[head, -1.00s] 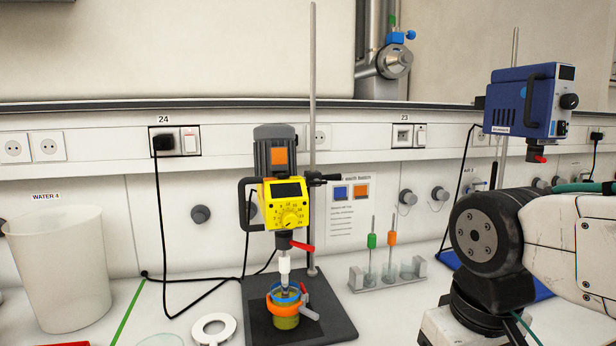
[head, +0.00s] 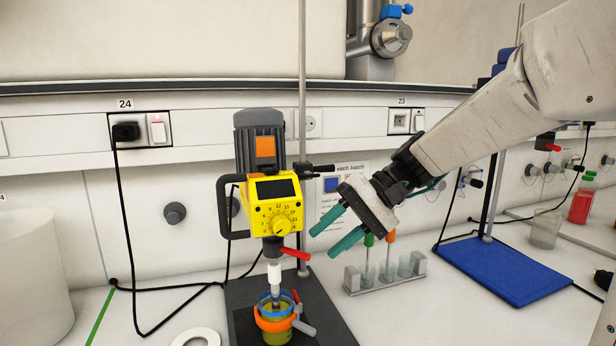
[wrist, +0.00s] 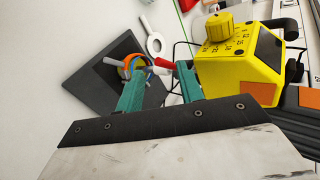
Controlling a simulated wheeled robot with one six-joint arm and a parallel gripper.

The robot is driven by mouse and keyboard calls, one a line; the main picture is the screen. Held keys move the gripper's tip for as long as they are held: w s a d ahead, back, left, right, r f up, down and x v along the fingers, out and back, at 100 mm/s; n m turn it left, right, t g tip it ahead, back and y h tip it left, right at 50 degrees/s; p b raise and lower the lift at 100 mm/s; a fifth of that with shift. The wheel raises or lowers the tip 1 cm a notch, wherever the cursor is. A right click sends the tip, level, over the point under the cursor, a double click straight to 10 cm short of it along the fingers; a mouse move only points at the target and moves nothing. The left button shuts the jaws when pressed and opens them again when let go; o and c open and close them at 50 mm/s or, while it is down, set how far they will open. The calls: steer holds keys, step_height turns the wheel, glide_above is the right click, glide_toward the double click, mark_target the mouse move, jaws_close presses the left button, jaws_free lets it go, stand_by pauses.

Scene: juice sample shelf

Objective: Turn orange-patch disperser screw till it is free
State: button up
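The orange-patch disperser (head: 275,204) has a yellow dial body, a grey motor and an orange patch (head: 265,147). A red-handled screw (head: 294,254) sticks out to the right below its body. In the wrist view the red handle (wrist: 166,64) appears between the two fingertips, apart from them. A black clamp knob (head: 322,168) sits at the rod; I cannot tell which screw the task means. My gripper (head: 322,244) is open and empty, with teal fingers pointing down-left, just right of the disperser. Its fingers also show in the wrist view (wrist: 161,70).
A cup with an orange clamp (head: 274,322) stands under the disperser on the dark base plate (head: 240,290). A glass rack with green and orange rods (head: 384,281) stands right of it, below my gripper. A blue base plate (head: 500,270) lies farther right. A white ring (head: 196,338) lies in front.

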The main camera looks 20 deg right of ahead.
steer(key=w+d+r+m+t+y, duration=0.1)
steer(key=w+d+r+t+y, duration=0.15)
steer(key=w, duration=0.65)
steer(key=t+y, duration=0.4)
glide_toward(309, 174)
steer(key=x, duration=0.2)
steer(key=shift+m+g, duration=0.25)
steer(key=shift+m, duration=0.05)
steer(key=x, duration=0.8)
steer(key=shift+w+d+f, duration=0.1)
steer(key=shift+f, duration=0.1)
jaws_close()
